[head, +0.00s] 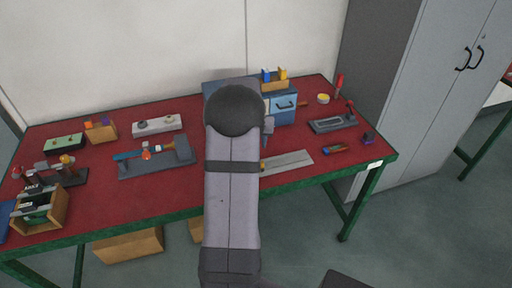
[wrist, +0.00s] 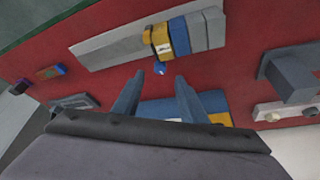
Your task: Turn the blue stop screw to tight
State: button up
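In the wrist view a small blue knob (wrist: 160,69), which looks like the stop screw, sits at the edge of a yellow block with a label (wrist: 160,42). A blue block and grey blocks (wrist: 197,32) stand beside the yellow one, by a long grey plate (wrist: 110,45). My gripper (wrist: 159,76) is open, its two dark fingers on either side of the knob in the picture. I cannot tell whether they touch it. In the head view my arm hides the knob and the blocks; part of the grey plate (head: 288,162) shows to its right.
The table top (head: 100,195) is red. A blue cabinet (head: 283,107) stands behind my arm. A grey vise-like fixture (head: 332,123) stands right, and a dark grey block with a base (head: 184,150) stands left. A wooden box (head: 40,210) is at the left front.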

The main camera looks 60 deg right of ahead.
jog(key=shift+p+x, duration=0.7)
jog(key=shift+x, duration=2.15)
jog(key=shift+c, duration=0.6)
grip_shut()
